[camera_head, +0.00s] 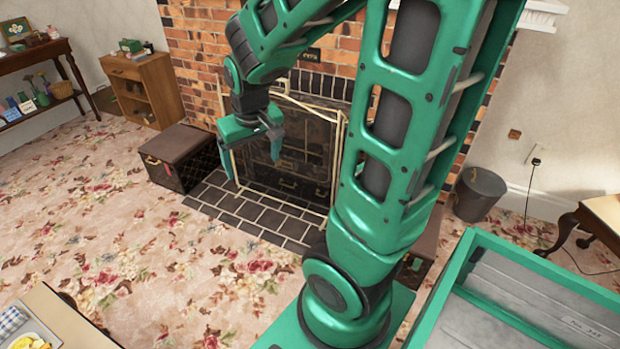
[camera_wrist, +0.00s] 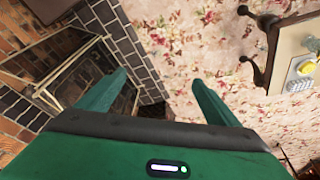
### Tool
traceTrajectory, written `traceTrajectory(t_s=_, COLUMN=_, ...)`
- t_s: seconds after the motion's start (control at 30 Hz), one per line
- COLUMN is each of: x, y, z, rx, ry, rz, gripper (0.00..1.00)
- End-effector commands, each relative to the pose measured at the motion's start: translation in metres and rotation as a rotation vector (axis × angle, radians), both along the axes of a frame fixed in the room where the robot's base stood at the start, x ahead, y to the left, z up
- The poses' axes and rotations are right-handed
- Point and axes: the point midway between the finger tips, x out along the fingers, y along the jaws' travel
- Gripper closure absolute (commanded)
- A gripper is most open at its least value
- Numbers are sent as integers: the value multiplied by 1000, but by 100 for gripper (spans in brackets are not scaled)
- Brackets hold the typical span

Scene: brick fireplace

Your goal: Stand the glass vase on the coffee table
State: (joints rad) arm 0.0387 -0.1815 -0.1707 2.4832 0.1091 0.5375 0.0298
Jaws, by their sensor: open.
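My gripper (camera_head: 252,158) hangs in the air in front of the fireplace, fingers pointing down. It is open and empty, and both fingers (camera_wrist: 158,82) show apart in the wrist view, with only hearth and carpet beyond them. A pale-topped table (camera_head: 75,325), perhaps the coffee table, shows only in part at the lower left, well away from my gripper. It also shows in the wrist view (camera_wrist: 284,42), at the right edge.
A dark side table (camera_head: 40,50) at the far left holds small items, with little bottles (camera_head: 25,103) on its lower shelf. A small wooden cabinet (camera_head: 145,85), a dark chest (camera_head: 180,155) and a fireplace screen (camera_head: 290,150) stand behind. Open flowered carpet (camera_head: 130,225) lies between.

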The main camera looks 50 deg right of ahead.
Motion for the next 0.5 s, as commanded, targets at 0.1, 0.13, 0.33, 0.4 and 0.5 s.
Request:
traceTrajectory(t_s=0.1, x=-63, y=-14, z=16, rx=41, ry=79, rz=-91, gripper=15)
traceTrajectory(t_s=0.13, x=-79, y=-16, z=19, rx=53, ry=100, rz=-112, gripper=15)
traceTrajectory(t_s=0.33, x=-157, y=-13, z=32, rx=130, ry=208, rz=-211, gripper=15)
traceTrajectory(t_s=0.4, x=-173, y=-11, z=34, rx=149, ry=231, rz=-228, gripper=15)
traceTrajectory(t_s=0.5, x=-184, y=-8, z=36, rx=163, ry=249, rz=-241, gripper=15)
